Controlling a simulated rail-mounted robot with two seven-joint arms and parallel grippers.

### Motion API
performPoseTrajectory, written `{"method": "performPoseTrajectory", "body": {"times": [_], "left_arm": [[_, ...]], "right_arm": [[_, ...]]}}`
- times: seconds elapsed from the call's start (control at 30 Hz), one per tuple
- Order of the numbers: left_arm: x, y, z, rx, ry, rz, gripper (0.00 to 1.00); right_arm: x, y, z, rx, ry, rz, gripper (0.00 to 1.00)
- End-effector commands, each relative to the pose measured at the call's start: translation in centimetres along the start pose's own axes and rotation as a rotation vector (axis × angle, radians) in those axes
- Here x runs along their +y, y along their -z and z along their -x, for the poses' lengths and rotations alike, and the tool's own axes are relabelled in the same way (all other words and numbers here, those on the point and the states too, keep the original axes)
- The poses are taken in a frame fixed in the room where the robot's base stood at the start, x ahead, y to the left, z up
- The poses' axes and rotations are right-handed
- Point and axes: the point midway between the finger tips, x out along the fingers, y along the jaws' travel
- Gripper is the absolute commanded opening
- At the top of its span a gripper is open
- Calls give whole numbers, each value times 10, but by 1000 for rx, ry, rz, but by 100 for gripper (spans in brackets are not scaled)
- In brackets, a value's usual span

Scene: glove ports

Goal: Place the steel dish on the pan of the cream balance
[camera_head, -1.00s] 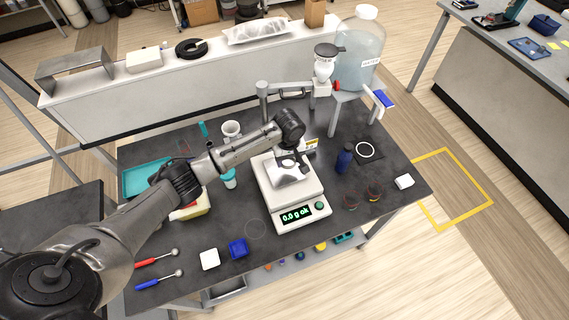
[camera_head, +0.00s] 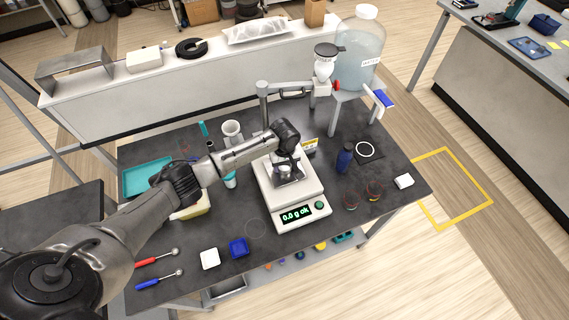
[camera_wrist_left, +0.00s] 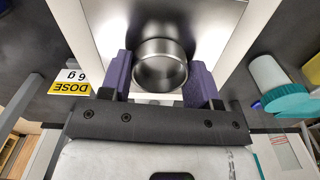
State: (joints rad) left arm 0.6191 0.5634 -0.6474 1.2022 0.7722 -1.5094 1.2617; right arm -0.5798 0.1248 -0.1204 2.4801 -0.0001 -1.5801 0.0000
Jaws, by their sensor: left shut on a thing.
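The cream balance (camera_head: 301,214) stands at the middle of the dark table, its green display reading what looks like 0.0 g ok. Its square pale pan (camera_head: 309,190) lies under my left gripper (camera_head: 287,175). The steel dish (camera_wrist_left: 160,66) is round and shiny and sits between the purple fingers of my left gripper (camera_wrist_left: 160,80), which is shut on it. The pan (camera_wrist_left: 108,22) fills the wrist view behind the dish. I cannot tell whether the dish touches the pan. My right gripper is not in view.
A yellow DOSE 6 g label (camera_wrist_left: 73,82) stands beside the balance. A blue bottle (camera_head: 345,157) and two small dark-red jars (camera_head: 375,190) are on the right. A clamp stand (camera_head: 263,103) rises behind.

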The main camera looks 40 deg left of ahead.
Motion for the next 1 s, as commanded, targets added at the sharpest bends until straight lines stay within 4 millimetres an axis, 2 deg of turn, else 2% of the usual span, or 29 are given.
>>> {"method": "performPoseTrajectory", "body": {"times": [0.03,0.07,0.3,0.57,0.67,0.77,1.0], "left_arm": [[0,0,-2,-1,0,0,33],[0,0,-2,0,0,0,58],[0,0,-1,0,0,0,81],[0,0,0,0,0,0,82],[0,0,6,1,-2,0,82],[1,0,20,1,-3,0,82],[1,1,65,3,-4,-1,82]], "right_arm": [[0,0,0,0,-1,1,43],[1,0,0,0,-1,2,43],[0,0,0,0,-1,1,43],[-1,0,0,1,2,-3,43],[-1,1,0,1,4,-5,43],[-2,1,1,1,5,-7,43],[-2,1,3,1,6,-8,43]]}}
